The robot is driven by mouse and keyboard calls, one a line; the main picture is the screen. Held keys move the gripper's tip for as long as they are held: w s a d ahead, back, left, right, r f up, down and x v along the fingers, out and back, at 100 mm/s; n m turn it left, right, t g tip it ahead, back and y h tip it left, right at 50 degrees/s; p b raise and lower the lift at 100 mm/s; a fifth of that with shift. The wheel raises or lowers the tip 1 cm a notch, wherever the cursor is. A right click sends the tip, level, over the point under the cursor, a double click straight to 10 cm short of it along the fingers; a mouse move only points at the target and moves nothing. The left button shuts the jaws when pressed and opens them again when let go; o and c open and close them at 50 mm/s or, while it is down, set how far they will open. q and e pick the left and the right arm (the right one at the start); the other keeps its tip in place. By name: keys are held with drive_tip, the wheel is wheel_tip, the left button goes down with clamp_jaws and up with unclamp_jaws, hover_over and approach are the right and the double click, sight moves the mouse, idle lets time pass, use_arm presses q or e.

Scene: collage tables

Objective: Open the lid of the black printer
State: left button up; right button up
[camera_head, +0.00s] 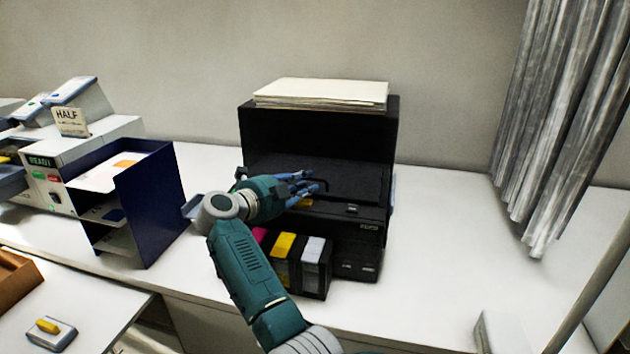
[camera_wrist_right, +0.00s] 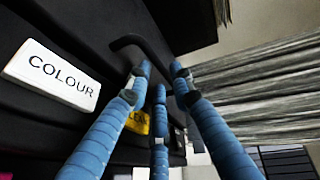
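The black printer (camera_head: 385,135) stands on the white table against the wall. Its dark lid (camera_head: 355,178) lies flat inside the recess below the upper box and looks closed. A black bent handle on the lid (camera_head: 325,185) shows at the fingertips; in the wrist view the handle (camera_wrist_right: 145,45) curves just beyond them. My right gripper (camera_head: 306,186) has blue fingers spread apart around empty space near the handle; whether any touches it I cannot tell. The fingers also show in the wrist view (camera_wrist_right: 160,75). My left gripper is out of view.
A paper stack (camera_head: 320,93) lies on top of the printer. A dark blue file rack (camera_head: 150,205) stands to the left. The table (camera_head: 450,230) right of the printer is clear, towards a grey curtain (camera_head: 565,100).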

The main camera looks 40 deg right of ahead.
drive_tip(key=shift+w+d, duration=0.1)
drive_tip(key=shift+d, duration=0.25)
drive_tip(key=shift+a+r, duration=0.1)
clamp_jaws()
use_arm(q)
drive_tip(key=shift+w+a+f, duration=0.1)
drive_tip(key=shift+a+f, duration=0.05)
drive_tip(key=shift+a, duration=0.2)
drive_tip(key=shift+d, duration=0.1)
